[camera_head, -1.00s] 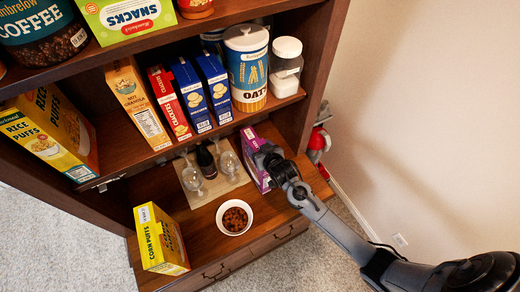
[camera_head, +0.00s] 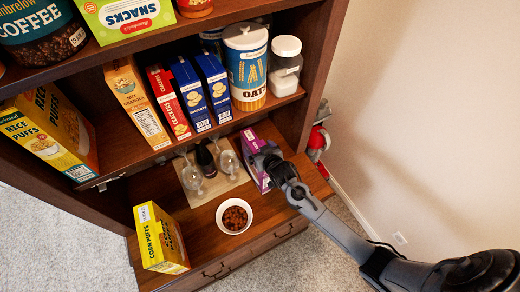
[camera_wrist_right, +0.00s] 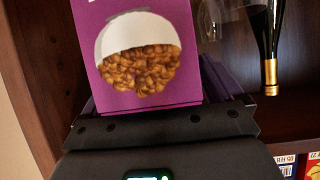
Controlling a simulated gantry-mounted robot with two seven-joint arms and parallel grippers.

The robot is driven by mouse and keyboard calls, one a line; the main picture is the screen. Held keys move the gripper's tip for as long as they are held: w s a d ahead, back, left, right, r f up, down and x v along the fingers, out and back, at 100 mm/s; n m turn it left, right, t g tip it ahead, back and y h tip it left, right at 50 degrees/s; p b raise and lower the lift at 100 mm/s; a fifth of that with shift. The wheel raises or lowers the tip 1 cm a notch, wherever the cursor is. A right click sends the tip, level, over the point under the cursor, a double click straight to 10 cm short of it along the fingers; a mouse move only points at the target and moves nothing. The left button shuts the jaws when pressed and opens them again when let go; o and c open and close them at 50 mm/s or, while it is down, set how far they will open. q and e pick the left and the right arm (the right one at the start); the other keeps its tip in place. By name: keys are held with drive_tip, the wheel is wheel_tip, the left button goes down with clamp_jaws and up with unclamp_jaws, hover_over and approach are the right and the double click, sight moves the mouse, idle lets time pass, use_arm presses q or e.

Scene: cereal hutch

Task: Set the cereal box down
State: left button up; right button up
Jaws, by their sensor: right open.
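The purple cereal box (camera_head: 250,147) stands at the right end of the hutch's lower shelf, by the side panel. My right gripper (camera_head: 268,160) is at the box's right side, with its jaws open. In the right wrist view, the purple box (camera_wrist_right: 188,88) shows its printed bowl of brown cereal, right in front of the gripper (camera_wrist_right: 160,118). I cannot tell whether the fingers still touch it. The box's lower part is partly hidden by the gripper. My left gripper is not in view.
A white bowl of cereal (camera_head: 234,216) sits left of the box near the shelf's front edge. A tray (camera_head: 226,185) holds glasses and a dark bottle (camera_head: 206,160). A yellow Corn Puffs box (camera_head: 160,238) stands at the left. The shelf with boxes and the oats canister (camera_head: 246,66) is above.

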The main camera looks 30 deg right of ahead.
drive_tip(key=shift+r, duration=0.1)
drive_tip(key=shift+s+r, duration=0.1)
drive_tip(key=s+a+r+n+g, duration=0.1)
drive_tip(key=s+a+r+g, duration=0.1)
drive_tip(key=s, duration=0.8)
drive_tip(key=s+a+r+n+g+y, duration=0.1)
drive_tip(key=s+a+g, duration=0.1)
drive_tip(key=s, duration=0.8)
drive_tip(key=shift+s+a+r+g+y, duration=0.3)
drive_tip(key=shift+s+a+r, duration=0.1)
drive_tip(key=shift+a, duration=0.5)
drive_tip(key=s+g, duration=0.1)
drive_tip(key=s, duration=0.2)
drive_tip(key=s+n+g, duration=0.1)
drive_tip(key=s, duration=0.3)
drive_tip(key=s+a+g, duration=0.1)
drive_tip(key=s, duration=0.2)
drive_tip(key=shift+s+a+r+n+g, duration=0.1)
drive_tip(key=shift+s+r+n+g, duration=0.05)
drive_tip(key=shift+r+n+g, duration=0.25)
drive_tip(key=shift+c, duration=1.1)
